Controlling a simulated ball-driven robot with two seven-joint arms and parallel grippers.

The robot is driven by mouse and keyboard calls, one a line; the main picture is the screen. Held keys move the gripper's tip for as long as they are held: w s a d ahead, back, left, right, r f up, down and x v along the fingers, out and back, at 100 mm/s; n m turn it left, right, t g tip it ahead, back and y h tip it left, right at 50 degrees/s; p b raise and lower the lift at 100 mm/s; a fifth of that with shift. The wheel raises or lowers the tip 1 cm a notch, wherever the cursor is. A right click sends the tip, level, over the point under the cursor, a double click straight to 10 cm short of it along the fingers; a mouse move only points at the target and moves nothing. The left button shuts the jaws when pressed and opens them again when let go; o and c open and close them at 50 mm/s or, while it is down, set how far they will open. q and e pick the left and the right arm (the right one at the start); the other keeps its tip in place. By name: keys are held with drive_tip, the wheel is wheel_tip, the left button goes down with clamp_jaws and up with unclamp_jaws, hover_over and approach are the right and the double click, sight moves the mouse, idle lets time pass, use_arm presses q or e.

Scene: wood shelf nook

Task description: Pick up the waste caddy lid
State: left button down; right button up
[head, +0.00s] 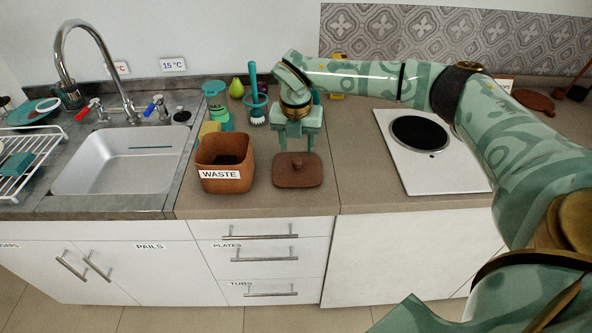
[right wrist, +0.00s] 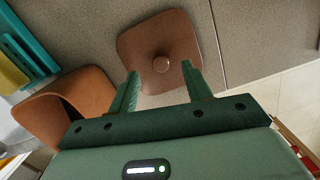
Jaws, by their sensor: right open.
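The waste caddy lid (head: 299,172) is a brown, rounded square with a small round knob on top. It lies flat on the countertop to the right of the waste caddy (head: 224,150), an open brown bin labelled WASTE. My right gripper (head: 296,147) is above the lid, pointing down, open and empty. In the right wrist view the lid (right wrist: 160,48) lies beyond the fingertips of the right gripper (right wrist: 162,73), with its knob roughly centred between the two fingers. The waste caddy (right wrist: 68,103) shows at the left there. My left gripper is not in view.
A teal brush (head: 255,95), a green pear (head: 236,88) and a yellow sponge (head: 209,129) stand behind the caddy. A sink (head: 120,165) is at the left. A white hob (head: 430,165) is at the right, with bare counter between it and the lid.

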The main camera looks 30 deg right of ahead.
sight(297, 160)
drive_tip(key=shift+s+f, duration=0.1)
drive_tip(key=shift+f, duration=0.3)
wheel_tip(297, 160, down, 5)
drive_tip(key=shift+r+b, duration=0.2)
drive_tip(key=shift+b, duration=0.55)
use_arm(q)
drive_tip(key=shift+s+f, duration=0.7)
use_arm(e)
drive_tip(key=shift+r, duration=0.1)
drive_tip(key=shift+a, duration=0.1)
drive_tip(key=c, duration=1.1)
drive_tip(key=shift+o, duration=0.2)
